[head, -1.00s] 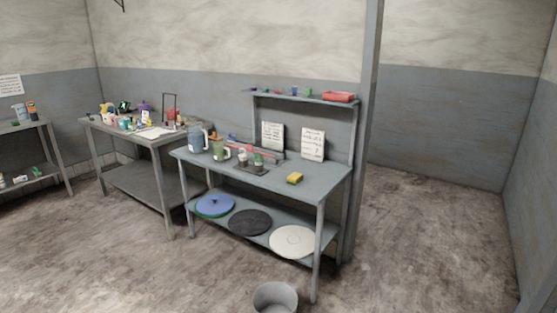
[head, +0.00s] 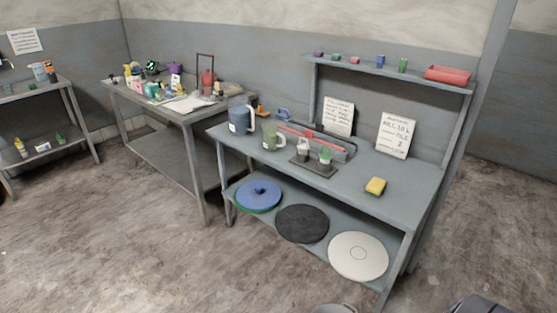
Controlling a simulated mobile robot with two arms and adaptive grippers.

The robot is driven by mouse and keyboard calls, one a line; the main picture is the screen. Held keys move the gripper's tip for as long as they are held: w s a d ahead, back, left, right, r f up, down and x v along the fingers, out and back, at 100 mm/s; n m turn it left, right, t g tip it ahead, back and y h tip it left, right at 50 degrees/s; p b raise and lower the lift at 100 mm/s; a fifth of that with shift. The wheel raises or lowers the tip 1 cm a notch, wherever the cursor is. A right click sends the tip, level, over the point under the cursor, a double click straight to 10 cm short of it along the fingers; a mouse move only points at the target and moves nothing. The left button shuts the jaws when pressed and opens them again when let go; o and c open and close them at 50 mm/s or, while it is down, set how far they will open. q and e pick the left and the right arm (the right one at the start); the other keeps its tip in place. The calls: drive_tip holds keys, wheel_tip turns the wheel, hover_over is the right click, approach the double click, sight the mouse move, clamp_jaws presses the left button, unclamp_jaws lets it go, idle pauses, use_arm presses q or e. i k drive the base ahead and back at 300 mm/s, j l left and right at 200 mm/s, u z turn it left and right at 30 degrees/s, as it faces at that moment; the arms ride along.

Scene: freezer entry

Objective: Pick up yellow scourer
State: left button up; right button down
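The yellow scourer (head: 375,186) lies on the right part of the blue-grey table top (head: 408,183), in front of a propped white sign. It is a small yellow block with a darker underside. Nothing covers it. Neither of my grippers shows in the head view.
A blue jug (head: 240,119), a green jug (head: 271,136) and a dark tray (head: 312,168) stand left of the scourer. Signs and a raised shelf with a red tray (head: 448,74) are behind. Discs, including a white one (head: 358,256), lie below. Open floor (head: 130,240) is in front.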

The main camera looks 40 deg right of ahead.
sight(375, 187)
drive_tip(key=i+j+u, duration=0.1)
drive_tip(key=i, duration=1.2)
drive_tip(key=i+z, duration=0.25)
drive_tip(key=z, duration=0.15)
drive_tip(key=i+z, duration=0.2)
drive_tip(key=z, duration=0.25)
drive_tip(key=i+j+z, duration=0.15)
drive_tip(key=z, duration=0.25)
drive_tip(key=i+j+z, duration=0.25)
drive_tip(key=z, duration=0.2)
